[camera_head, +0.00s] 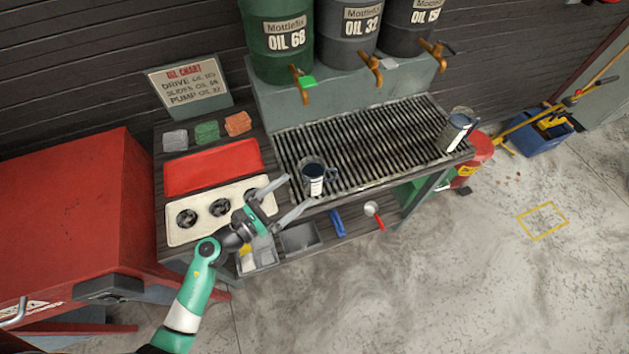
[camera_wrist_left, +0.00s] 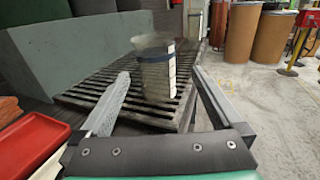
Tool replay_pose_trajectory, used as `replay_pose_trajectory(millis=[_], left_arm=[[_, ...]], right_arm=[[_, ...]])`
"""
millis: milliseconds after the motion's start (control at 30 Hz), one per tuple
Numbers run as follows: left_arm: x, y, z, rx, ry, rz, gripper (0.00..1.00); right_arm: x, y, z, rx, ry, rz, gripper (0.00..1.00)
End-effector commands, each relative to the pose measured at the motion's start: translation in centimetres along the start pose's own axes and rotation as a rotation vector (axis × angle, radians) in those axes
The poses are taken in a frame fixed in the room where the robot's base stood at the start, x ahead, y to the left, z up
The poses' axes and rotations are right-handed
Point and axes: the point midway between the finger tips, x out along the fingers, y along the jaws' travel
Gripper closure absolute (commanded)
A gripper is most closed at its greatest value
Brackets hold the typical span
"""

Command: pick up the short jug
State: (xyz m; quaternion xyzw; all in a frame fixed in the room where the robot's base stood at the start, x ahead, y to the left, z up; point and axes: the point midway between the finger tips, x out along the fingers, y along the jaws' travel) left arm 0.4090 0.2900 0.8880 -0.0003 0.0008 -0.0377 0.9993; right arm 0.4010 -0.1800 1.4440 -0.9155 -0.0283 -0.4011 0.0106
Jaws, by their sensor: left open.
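The short jug (camera_head: 312,182) stands upright on the near edge of the slatted drip grate (camera_head: 365,150), a grey jug with a white label. In the left wrist view it (camera_wrist_left: 155,72) stands ahead, between the lines of the two fingers. My left gripper (camera_head: 298,192) is open, its fingers pointing toward the jug, with nothing held. From these views I cannot tell whether a fingertip touches the jug. A second, taller-looking jug (camera_head: 457,130) stands at the grate's far right end. My right gripper is not in view.
Oil drums (camera_head: 284,40) with taps stand behind the grate. Left of it are a red tray (camera_head: 210,166), a pale tray with round wells (camera_head: 180,230) and a red cabinet (camera_head: 70,210). A blue-handled tool (camera_head: 337,222) and a red-handled scoop (camera_head: 374,213) lie on the lower shelf.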

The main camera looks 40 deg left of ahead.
Motion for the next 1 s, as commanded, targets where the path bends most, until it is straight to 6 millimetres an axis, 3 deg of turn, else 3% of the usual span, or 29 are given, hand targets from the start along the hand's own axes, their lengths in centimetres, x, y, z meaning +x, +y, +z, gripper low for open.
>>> replay_pose_trajectory(millis=[133, 367, 633, 900, 1000], left_arm=[[2.5, 0.0, 0.0, 0.001, -0.002, -0.002, 0.0], [3.4, 0.1, 0.0, 0.001, -0.002, 0.0, 0.0], [7.7, 0.5, 0.0, 0.002, -0.002, -0.003, 0.0], [8.2, 0.6, 0.1, 0.0, -0.001, 0.001, 0.0], [8.2, 0.6, 0.1, 0.0, -0.001, 0.0, 0.16]], right_arm=[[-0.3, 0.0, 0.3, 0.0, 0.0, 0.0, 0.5], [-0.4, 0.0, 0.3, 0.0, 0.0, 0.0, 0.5], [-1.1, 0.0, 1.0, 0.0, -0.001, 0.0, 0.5], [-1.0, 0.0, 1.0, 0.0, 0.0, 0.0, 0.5], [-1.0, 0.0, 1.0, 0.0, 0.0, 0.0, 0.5]])
